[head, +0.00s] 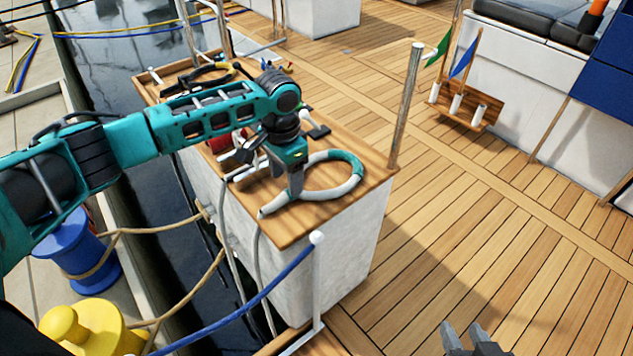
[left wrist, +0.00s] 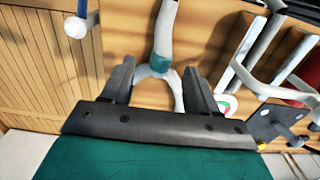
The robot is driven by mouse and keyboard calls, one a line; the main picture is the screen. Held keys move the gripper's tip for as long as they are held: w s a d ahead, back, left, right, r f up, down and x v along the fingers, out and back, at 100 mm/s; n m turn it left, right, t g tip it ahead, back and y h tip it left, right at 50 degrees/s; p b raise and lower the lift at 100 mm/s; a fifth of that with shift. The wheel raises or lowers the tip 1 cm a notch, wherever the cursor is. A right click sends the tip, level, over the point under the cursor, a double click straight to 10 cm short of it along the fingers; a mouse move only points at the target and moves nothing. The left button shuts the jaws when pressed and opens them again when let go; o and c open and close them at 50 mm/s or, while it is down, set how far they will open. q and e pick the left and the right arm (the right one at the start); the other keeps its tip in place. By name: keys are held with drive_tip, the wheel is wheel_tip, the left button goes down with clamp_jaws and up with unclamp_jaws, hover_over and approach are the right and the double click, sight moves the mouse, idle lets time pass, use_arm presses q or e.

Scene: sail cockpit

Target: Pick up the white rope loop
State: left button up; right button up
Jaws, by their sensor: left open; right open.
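The white rope loop (head: 335,193) lies on the wooden top of a white locker (head: 305,221), near its front right part. A teal section covers the loop's far right side. My left gripper (head: 294,190) points down over the loop's left side, with its jaws open. In the left wrist view, the rope (left wrist: 164,32) with a teal band passes between the two spread fingers (left wrist: 160,80). I cannot tell whether the fingers touch it. The gripper hides part of the loop in the head view. My right gripper (head: 470,342) is open and empty at the bottom edge, over the deck.
A metal post (head: 406,105) rises at the locker's right corner. A red item (head: 225,141) and several tools lie left of and behind the loop. A white stanchion (head: 317,280) with a blue rope stands in front. Water lies left of the locker; clear deck lies right.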

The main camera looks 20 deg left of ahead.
sight(286, 193)
use_arm(q)
drive_tip(key=f+b, duration=0.1)
drive_tip(key=f, duration=0.1)
drive_tip(key=f+b, duration=0.1)
drive_tip(key=f, duration=0.2)
drive_tip(key=shift+s+a+f, duration=0.1)
drive_tip(key=shift+s+a, duration=0.1)
clamp_jaws()
idle(0.3)
